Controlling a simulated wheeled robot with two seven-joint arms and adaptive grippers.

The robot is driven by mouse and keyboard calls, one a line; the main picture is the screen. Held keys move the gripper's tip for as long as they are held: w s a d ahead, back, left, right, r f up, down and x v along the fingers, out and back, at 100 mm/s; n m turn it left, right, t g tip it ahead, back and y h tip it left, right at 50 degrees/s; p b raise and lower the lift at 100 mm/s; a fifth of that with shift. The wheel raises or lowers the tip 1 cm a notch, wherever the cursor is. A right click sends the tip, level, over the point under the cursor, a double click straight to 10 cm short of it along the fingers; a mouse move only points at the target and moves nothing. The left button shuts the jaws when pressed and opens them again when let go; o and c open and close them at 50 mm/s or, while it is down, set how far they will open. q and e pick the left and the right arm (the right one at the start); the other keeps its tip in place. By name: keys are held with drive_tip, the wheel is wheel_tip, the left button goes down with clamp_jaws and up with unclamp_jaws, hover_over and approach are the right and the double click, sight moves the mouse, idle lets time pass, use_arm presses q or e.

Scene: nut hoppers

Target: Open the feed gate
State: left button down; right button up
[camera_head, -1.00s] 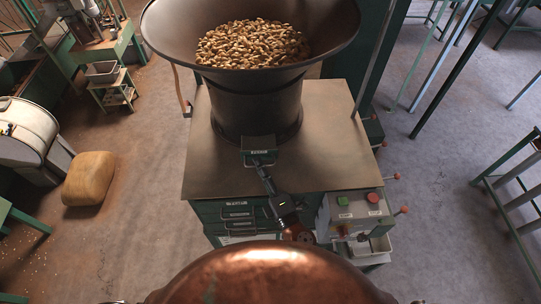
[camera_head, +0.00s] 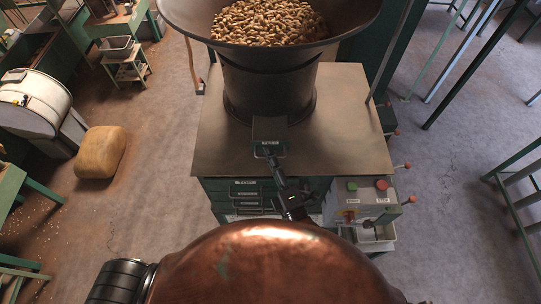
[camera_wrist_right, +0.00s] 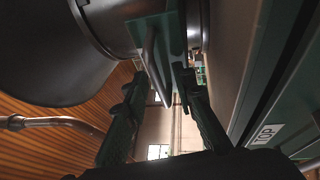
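The feed gate (camera_head: 269,131) is a small dark green block with a pale label at the front of the hopper's neck. In the right wrist view, the gate's green plate (camera_wrist_right: 166,32) carries a grey bar handle (camera_wrist_right: 150,52). My right gripper (camera_head: 268,153) reaches up to the gate's front from below. In the wrist view, the fingers of my right gripper (camera_wrist_right: 165,84) are apart, with the lower end of the handle between them. I cannot tell whether either finger touches it. My left gripper is not in view.
The dark hopper (camera_head: 268,85) holds nuts (camera_head: 268,20) and stands on a metal-topped cabinet (camera_head: 345,120) with green drawers. A control box (camera_head: 367,190) with green and red buttons and red-knobbed levers stands at its right front. A tan sack (camera_head: 101,152) lies on the floor left.

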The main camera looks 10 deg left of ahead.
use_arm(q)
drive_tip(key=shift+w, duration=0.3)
use_arm(e)
drive_tip(key=v, duration=1.2)
idle(0.5)
